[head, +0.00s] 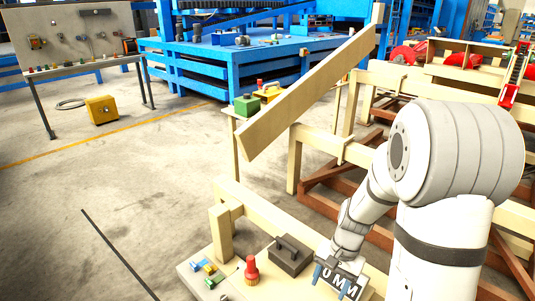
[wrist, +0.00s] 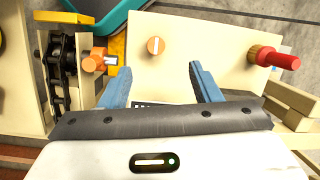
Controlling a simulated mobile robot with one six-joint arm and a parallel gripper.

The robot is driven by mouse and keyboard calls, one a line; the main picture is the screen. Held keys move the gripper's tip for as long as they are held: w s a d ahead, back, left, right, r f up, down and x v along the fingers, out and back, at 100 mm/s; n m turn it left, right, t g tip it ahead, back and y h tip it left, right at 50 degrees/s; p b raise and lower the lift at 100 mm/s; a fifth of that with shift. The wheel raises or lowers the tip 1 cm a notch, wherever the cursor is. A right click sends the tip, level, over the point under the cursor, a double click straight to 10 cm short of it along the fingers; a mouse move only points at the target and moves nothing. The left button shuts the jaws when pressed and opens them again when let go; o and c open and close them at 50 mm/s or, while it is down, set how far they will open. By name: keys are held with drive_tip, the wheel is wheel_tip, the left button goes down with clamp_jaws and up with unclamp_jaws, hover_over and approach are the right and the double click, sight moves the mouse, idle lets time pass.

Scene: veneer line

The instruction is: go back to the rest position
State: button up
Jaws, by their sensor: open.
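My gripper (head: 331,281) is low at the bottom right of the head view, above the pale bench top (head: 232,291). Its two blue fingers stand apart with nothing between them. In the wrist view the open fingers (wrist: 160,76) point at the pale panel, with a round orange knob (wrist: 155,45) just beyond the gap. In the head view a dark box with a handle (head: 290,256) stands just left of my gripper, and a red-topped brass piece (head: 251,271) stands farther left. A red and brass piece (wrist: 274,58) also shows at right in the wrist view.
Small coloured parts (head: 209,268) lie on the bench's left. A long wooden beam (head: 310,85) slants above and behind. In the wrist view, a black chain (wrist: 60,62) and an orange fitting (wrist: 98,60) are left of the fingers. Open floor (head: 130,190) lies left.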

drive_tip(key=s+a+r+n+t+h+p, duration=0.1)
drive_tip(key=s+r+n+t+p, duration=0.1)
drive_tip(key=r, duration=1.2)
drive_tip(key=s+n+p, duration=0.1)
drive_tip(key=s, duration=0.1)
drive_tip(key=shift+s+r+n, duration=0.3)
drive_tip(key=shift+s+r, duration=0.05)
drive_tip(key=s+r+n+p, duration=0.1)
drive_tip(key=s+r, duration=0.1)
drive_tip(key=r, duration=0.1)
drive_tip(key=s+r+n+t+h+p, duration=0.1)
drive_tip(key=s+r, duration=0.1)
drive_tip(key=s+r+n+t+p, duration=0.1)
drive_tip(key=s+r, duration=0.1)
drive_tip(key=r, duration=0.1)
drive_tip(key=shift+a+r, duration=0.15)
drive_tip(key=shift+r, duration=0.15)
